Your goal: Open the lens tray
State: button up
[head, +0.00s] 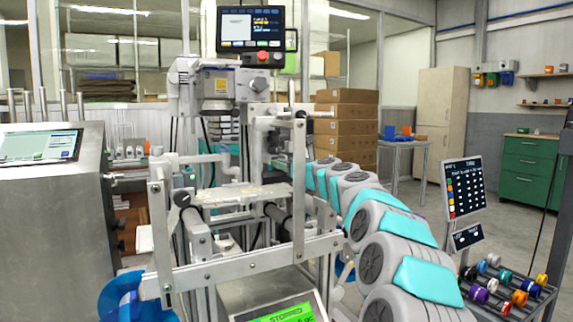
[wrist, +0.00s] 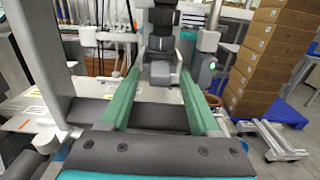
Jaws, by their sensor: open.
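I cannot pick out a lens tray with certainty in either view. In the head view, a machine with a metal frame (head: 245,262) stands in front of me, with a pale flat plate (head: 240,194) at its middle. My gripper (wrist: 160,72) is open in the wrist view, its two green fingers spread apart with nothing held between them. A dark grey machine part (wrist: 163,45) shows beyond the fingertips; I cannot tell how far away it is. In the head view my arm reaches toward the machine, and its far end is hidden behind the frame.
Stacked cardboard boxes (head: 346,130) stand behind the machine and also show at right in the wrist view (wrist: 270,55). A steel console (head: 55,215) is at left. A rack of coloured reels (head: 505,285) and a sign (head: 463,188) are at right. Open floor lies at back right.

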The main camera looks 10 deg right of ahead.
grip_shut()
dwell(0.4)
dwell(0.9)
